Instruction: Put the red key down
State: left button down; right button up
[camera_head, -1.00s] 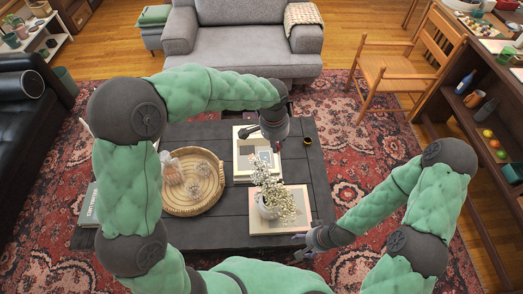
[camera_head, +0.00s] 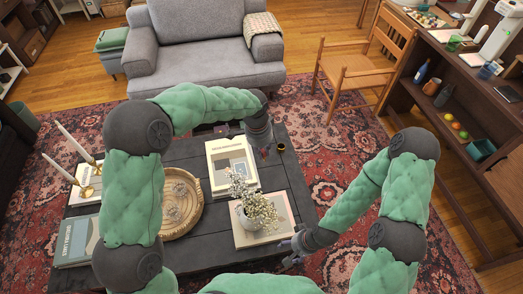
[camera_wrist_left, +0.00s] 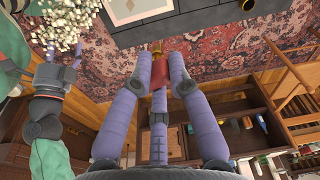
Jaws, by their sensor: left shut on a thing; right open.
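The red key (camera_wrist_left: 159,76) shows in the left wrist view between the fingertips of my left gripper (camera_wrist_left: 157,80), with a brass-coloured end pointing away from the palm. In the head view my left gripper (camera_head: 263,153) hangs fingers down near the far right part of the dark coffee table (camera_head: 294,180), beside a small brass cup (camera_head: 281,147). The key's height above the table cannot be told. My right gripper (camera_head: 290,259) is open and empty near the table's front right edge.
The table bears a white book (camera_head: 216,152), a pink book (camera_head: 281,228) under a flower pot (camera_head: 244,216), a woven tray (camera_head: 196,214), candlesticks (camera_head: 85,187) and a grey-blue book (camera_head: 75,241). A dark strip along the table's right side is bare. A wooden chair (camera_head: 350,72) stands beyond.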

pick_arm(q)
jog(key=s+a+r+n, duration=0.6)
jog(key=r+n, duration=0.2)
jog(key=r, duration=0.3)
jog(key=w+d+n+y, duration=0.1)
jog(key=w+d+n, duration=0.3)
jog(key=w+d, duration=0.45)
jog(key=f+m, duration=0.2)
jog(key=s+a+f+m, duration=0.1)
jog(key=f+m, duration=0.1)
jog(key=m, duration=0.1)
jog(key=a+f+m, duration=0.1)
jog(key=m, duration=0.2)
jog(key=shift+s+a+f+h, duration=0.25)
jog(key=shift+f+h, duration=0.15)
jog(key=f+m, duration=0.1)
jog(key=m, duration=0.1)
jog(key=a+f+m, duration=0.1)
jog(key=shift+s+f+m, duration=0.3)
jog(key=shift+s+m, duration=0.1)
jog(key=f+m, duration=0.2)
jog(key=m, duration=0.1)
jog(key=s+a+f+m, duration=0.1)
jog(key=m, duration=0.1)
jog(key=shift+f+g, duration=0.1)
jog(key=shift+g, duration=0.2)
jog(key=shift+a, duration=0.1)
